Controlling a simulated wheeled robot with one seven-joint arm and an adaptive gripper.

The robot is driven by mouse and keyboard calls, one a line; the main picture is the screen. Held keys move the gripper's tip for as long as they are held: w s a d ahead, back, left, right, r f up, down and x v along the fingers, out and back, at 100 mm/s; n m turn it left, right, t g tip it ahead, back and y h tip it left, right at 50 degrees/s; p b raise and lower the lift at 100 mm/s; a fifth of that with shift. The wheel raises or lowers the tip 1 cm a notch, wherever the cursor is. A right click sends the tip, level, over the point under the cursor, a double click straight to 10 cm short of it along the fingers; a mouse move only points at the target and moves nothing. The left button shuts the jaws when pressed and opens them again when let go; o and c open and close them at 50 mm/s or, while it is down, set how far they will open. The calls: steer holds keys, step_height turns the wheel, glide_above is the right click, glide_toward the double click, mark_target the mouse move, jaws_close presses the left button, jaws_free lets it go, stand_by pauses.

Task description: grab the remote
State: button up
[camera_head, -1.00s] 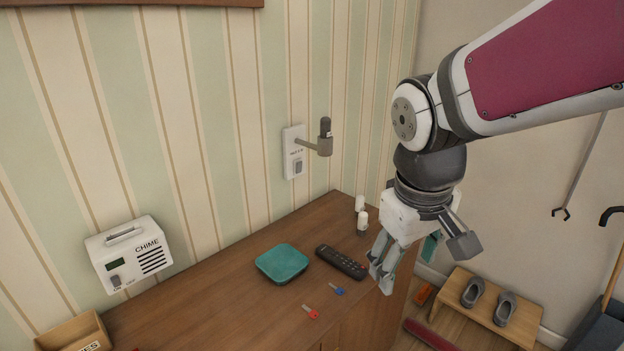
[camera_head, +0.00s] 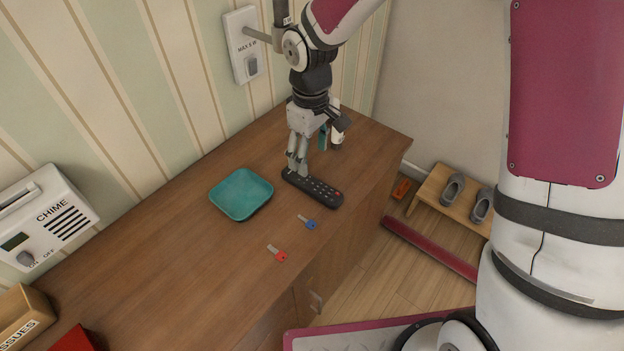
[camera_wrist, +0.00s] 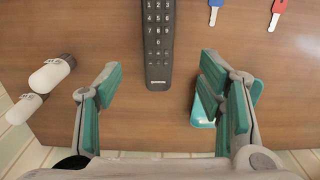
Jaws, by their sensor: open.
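The black remote (camera_head: 313,188) lies flat on the brown wooden cabinet top, with grey keys and a red button at its right end. In the wrist view the remote (camera_wrist: 158,42) runs down from the top edge, and its lower end reaches the space between my fingers. My gripper (camera_head: 297,168) points down at the left end of the remote. In the wrist view my gripper (camera_wrist: 156,92) is open, with teal pads wide apart on either side of the remote. Nothing is held. I cannot tell the exact height of the fingertips above the top.
A teal tray (camera_head: 241,194) lies left of the remote. A blue key (camera_head: 308,222) and a red key (camera_head: 277,254) lie in front. A wall fixture (camera_head: 244,45) is close behind my arm. A chime box (camera_head: 42,218) is far left.

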mark_target(311, 183)
step_height(311, 183, down, 10)
steer(key=shift+w+d+f, duration=0.1)
stand_by(0.4)
steer(key=c, duration=1.3)
